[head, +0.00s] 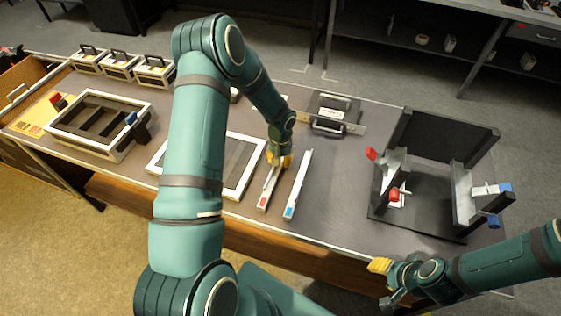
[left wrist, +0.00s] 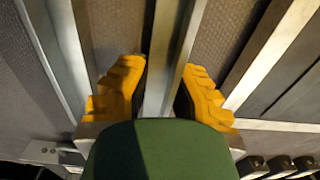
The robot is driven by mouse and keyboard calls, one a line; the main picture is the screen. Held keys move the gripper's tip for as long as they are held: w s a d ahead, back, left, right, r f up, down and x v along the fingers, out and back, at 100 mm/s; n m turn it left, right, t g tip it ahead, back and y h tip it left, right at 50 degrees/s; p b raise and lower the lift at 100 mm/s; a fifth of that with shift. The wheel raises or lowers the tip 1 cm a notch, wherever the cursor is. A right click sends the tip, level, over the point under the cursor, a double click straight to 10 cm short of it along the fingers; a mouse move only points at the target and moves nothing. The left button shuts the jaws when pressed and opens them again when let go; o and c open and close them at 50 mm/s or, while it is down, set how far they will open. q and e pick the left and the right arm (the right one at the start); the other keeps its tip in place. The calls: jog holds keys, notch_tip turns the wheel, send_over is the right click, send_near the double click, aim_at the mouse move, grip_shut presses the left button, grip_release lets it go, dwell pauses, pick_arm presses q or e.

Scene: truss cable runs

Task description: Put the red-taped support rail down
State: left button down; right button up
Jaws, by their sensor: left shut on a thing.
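The red-taped support rail (head: 264,200) is a pale, narrow bar with a red patch near its front end. My left gripper (head: 279,161) is shut on it toward its far part. In the left wrist view the rail (left wrist: 168,60) runs between the two yellow fingers (left wrist: 160,92). The rail is at or close to the table top; I cannot tell whether it touches. The blue-taped rail (head: 298,184) lies just right of it, roughly parallel. My right gripper (head: 385,280) is beyond the table's front edge at lower right, its jaw opening unclear.
A white-edged frame (head: 236,187) lies close on the left of the red-taped rail. A black fixture (head: 420,222) with red and blue clamps stands at right. A black-handled case (head: 331,115) sits behind. The table between the blue-taped rail and fixture is clear.

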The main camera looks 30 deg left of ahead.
pick_arm(q)
jog(key=shift+f, duration=0.35)
jog(key=shift+f, duration=0.15)
jog(key=c, duration=1)
grip_release()
jog(key=shift+r, duration=0.3)
notch_tip(320, 180, up, 12)
jog(key=p, duration=0.1)
